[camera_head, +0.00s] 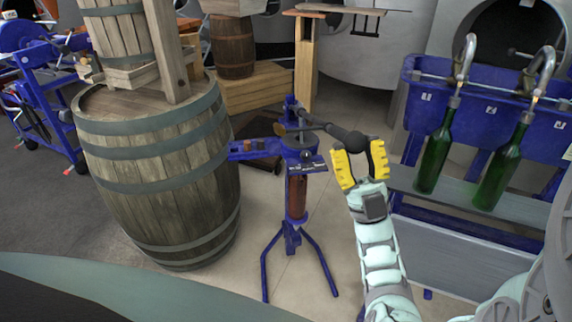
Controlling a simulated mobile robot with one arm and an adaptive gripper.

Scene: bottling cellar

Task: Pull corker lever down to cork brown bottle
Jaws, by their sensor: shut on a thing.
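The blue floor corker (290,238) stands on splayed legs in the middle of the view. The brown bottle (297,196) stands upright in it, below the corker's head. The corker lever (322,126) is a dark rod that reaches right from the top of the corker, roughly level, to a thick black grip. My gripper (361,156) comes up from below right, its yellow fingers shut around the end of the lever by that grip. The fingers hide part of the lever's end. Whether a cork is in the bottle's neck cannot be seen.
A large wooden barrel (160,165) stands close left of the corker. At right, a blue filler (490,112) holds two green bottles (433,155) under its spouts, close to my arm. A wooden crate (255,88) stands behind. The floor around the corker's legs is bare.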

